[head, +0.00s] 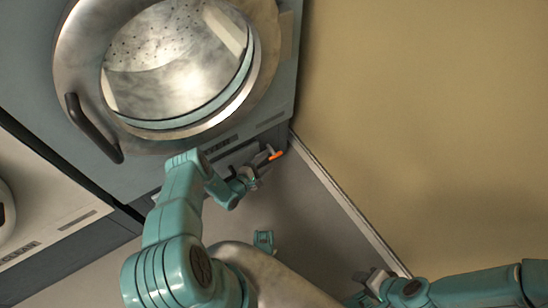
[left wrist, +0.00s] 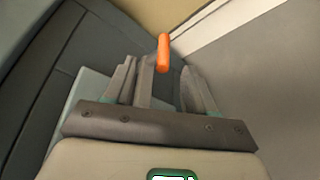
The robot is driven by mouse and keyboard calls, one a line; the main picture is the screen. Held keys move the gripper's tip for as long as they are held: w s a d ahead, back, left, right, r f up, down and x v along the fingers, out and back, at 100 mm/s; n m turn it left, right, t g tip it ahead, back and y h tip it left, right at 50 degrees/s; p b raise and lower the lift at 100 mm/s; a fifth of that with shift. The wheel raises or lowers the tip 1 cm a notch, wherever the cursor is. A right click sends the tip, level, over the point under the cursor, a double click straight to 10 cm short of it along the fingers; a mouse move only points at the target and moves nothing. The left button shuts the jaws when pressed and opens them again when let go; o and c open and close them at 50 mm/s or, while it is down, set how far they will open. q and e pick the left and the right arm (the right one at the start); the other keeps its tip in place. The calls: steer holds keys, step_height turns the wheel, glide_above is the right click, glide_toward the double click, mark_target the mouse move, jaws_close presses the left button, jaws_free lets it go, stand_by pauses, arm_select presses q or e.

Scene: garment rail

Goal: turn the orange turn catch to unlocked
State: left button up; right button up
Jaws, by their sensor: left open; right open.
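The orange turn catch (head: 276,155) sits low on the front of the grey washing machine, near its right corner in the head view. In the left wrist view the orange catch (left wrist: 163,52) stands upright beyond my fingers, with a grey stem or plate below it. My left gripper (head: 262,162) is right at the catch, and its open fingers (left wrist: 160,85) lie either side of the line to it. I cannot tell whether a finger touches it. My right gripper (head: 372,278) is open and empty at the bottom right, far from the catch.
The machine's round glass door (head: 180,60) with a dark handle (head: 93,128) is above my left arm. A second pale machine (head: 45,205) stands at the left. A tan wall (head: 430,120) with a skirting board (head: 345,205) bounds the right.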

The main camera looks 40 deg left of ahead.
arm_select(q)
steer(key=b+x, duration=0.2)
steer(key=x, duration=0.3)
steer(key=shift+w+d+f, duration=0.1)
steer(key=shift+w+d, duration=0.05)
steer(key=shift+w, duration=0.45)
jaws_close()
